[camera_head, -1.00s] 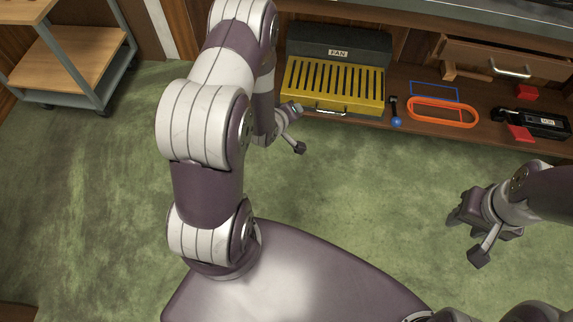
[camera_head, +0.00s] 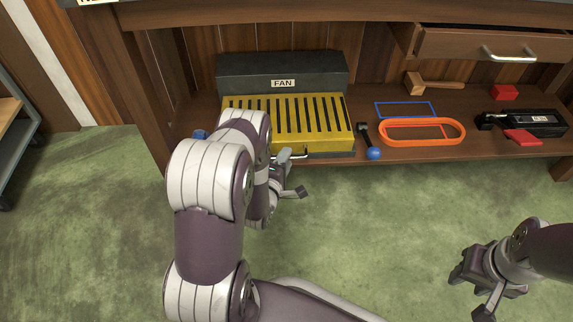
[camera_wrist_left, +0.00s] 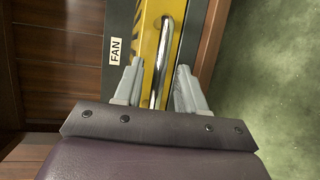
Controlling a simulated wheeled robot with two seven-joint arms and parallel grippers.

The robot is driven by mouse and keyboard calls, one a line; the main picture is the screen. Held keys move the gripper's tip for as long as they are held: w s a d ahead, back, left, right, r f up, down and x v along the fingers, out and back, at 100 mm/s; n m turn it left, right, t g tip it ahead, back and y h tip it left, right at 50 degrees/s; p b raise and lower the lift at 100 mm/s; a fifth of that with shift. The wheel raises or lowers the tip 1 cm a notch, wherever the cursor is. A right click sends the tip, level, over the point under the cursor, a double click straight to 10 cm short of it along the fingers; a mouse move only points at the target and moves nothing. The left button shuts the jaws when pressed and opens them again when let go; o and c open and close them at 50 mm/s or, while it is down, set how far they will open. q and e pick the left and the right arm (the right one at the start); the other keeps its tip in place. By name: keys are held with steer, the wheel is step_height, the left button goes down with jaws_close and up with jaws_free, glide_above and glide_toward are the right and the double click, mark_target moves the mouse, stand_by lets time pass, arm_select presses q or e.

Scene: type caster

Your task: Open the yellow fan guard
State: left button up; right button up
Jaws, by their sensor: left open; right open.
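The yellow fan guard (camera_head: 300,121) is a slotted panel lying shut on the dark fan housing labelled FAN (camera_head: 240,70), on the wooden shelf. Its silver handle (camera_wrist_left: 162,60) runs along the front edge. My left gripper (camera_head: 292,172) is at the guard's front; in the left wrist view its two fingers (camera_wrist_left: 155,88) stand open, one on each side of the handle's near end. I cannot tell if they touch it. My left arm hides the guard's lower left corner in the head view. My right gripper (camera_head: 476,283) is open and empty over the carpet at right.
On the shelf right of the fan lie a blue-knobbed rod (camera_head: 373,153), an orange ring (camera_head: 458,133), a blue frame (camera_head: 404,103), a wooden mallet (camera_head: 414,84), a red block (camera_head: 505,92) and a black device (camera_head: 543,120). A drawer (camera_head: 465,45) hangs above. The green carpet (camera_head: 380,230) in front is clear.

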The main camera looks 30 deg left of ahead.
arm_select(q)
steer(key=shift+x, duration=0.75)
jaws_close()
step_height(320, 180, up, 9)
steer(key=g+p, duration=0.1)
steer(key=p, duration=0.5)
steer(key=g+h+p, duration=0.1)
steer(key=p, duration=0.5)
steer(key=shift+w+a+n+g, duration=0.15)
steer(key=shift+n+g, duration=0.15)
steer(key=shift+n, duration=0.1)
steer(key=w+a+r+p, duration=0.3)
steer(key=w+r+p, duration=0.3)
steer(key=r+p, duration=0.1)
steer(key=w+a+r+g+p, duration=0.1)
steer(key=w+a+r+p, duration=0.3)
steer(key=r, duration=0.5)
steer(key=shift+w+a+r+h+p, duration=0.25)
steer(key=shift+w+p, duration=0.8)
steer(key=shift+p, duration=0.55)
steer(key=shift+d, duration=0.1)
